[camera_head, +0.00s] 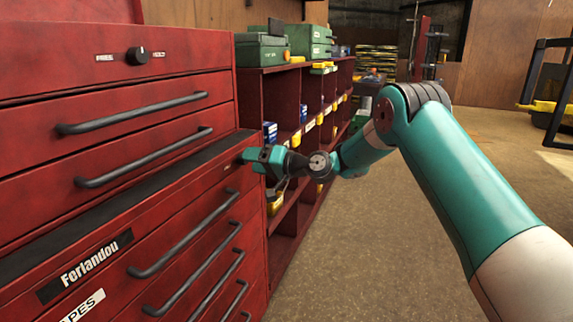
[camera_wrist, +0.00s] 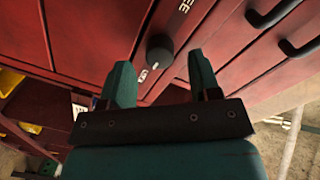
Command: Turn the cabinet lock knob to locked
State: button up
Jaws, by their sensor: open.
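The lock knob (camera_head: 137,56) is black and round, on the top panel of the red cabinet (camera_head: 60,57), with a small white label on each side. Which way it is turned is too small to tell surely. In the head view my gripper (camera_head: 250,156) is by the cabinet's right front edge, lower than the knob and to its right. In the wrist view my gripper (camera_wrist: 160,75) is open, with nothing between its green fingers. The knob (camera_wrist: 159,50) shows beyond the fingertips, roughly in line with the gap, apart from both fingers.
Black drawer handles (camera_head: 130,114) stick out from the cabinet front below the knob. A dark red shelf (camera_head: 283,95) with bins and green toolboxes (camera_head: 262,49) stands just right of the cabinet. The concrete floor (camera_head: 490,135) to the right is mostly clear.

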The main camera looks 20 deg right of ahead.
jog(key=v, duration=1.5)
jog(key=shift+s+d+b, duration=0.15)
jog(key=shift+d+b, duration=0.15)
jog(key=shift+b, duration=0.1)
jog(key=s+a+r+n+g+h, duration=0.1)
jog(key=s+a+r+n+g, duration=0.2)
jog(key=s+a, duration=0.45)
jog(key=s+a+r+n+g+h, duration=0.1)
jog(key=s+a+n+g, duration=0.2)
jog(key=s+a+g, duration=0.35)
jog(key=s+f+n+g+h, duration=0.2)
jog(key=s+h, duration=0.4)
jog(key=s, duration=1.6)
notch_tip(320, 180, up, 19)
jog(key=p, duration=1.8)
jog(key=shift+s+a+h+p, duration=0.15)
jog(key=shift+h+p, duration=0.15)
jog(key=shift+p, duration=0.1)
